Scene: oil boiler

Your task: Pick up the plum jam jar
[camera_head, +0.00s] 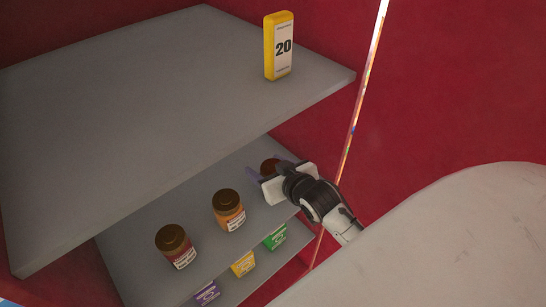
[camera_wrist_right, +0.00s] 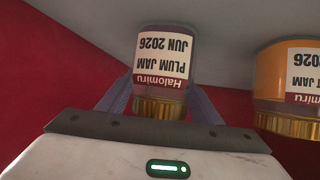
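The plum jam jar (camera_wrist_right: 162,65) stands on the middle shelf, upside down in the right wrist view, with its "PLUM JAM" label facing that camera. In the head view only its brown lid (camera_head: 269,165) shows well; the rest is behind my right gripper (camera_head: 268,168). The right gripper's purple fingers (camera_wrist_right: 160,100) lie on either side of the jar near its lid. They look spread, though any contact with the glass is hard to make out. My left gripper is not in view.
An orange jar (camera_head: 229,211) and a dark red jar (camera_head: 176,247) stand on the same shelf (camera_head: 205,242). Purple, yellow and green boxes sit on the shelf below. The upper shelf (camera_head: 150,120) overhangs the jars and carries a yellow-and-white "20" pack (camera_head: 279,46). A red wall is behind.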

